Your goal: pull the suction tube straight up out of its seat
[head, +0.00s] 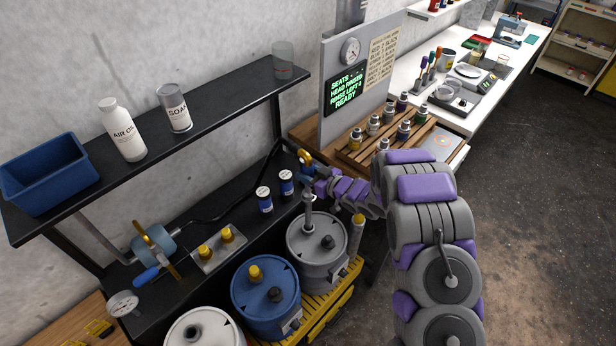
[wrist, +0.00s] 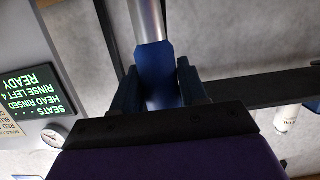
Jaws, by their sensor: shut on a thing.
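My gripper (wrist: 157,75) is shut on a blue grip piece of the suction tube (wrist: 147,20), seen between the two dark fingers in the wrist view. The silver tube runs from the jaws to the top of that upside-down picture. In the head view, my gripper (head: 309,181) is small and partly hidden, just above the grey drum (head: 316,262). A grey upright tube part (head: 308,202) stands below it over the drum top. A brass fitting (head: 304,157) shows just above the gripper. I cannot tell whether the tube's lower end is in its seat.
A blue drum (head: 265,305) stands left of the grey one, on a yellow base (head: 340,308). Two small bottles (head: 286,186) stand close behind. The black shelf (head: 225,95) is above left. A wooden rack (head: 390,140) and a screen reading READY (head: 346,88) are behind right.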

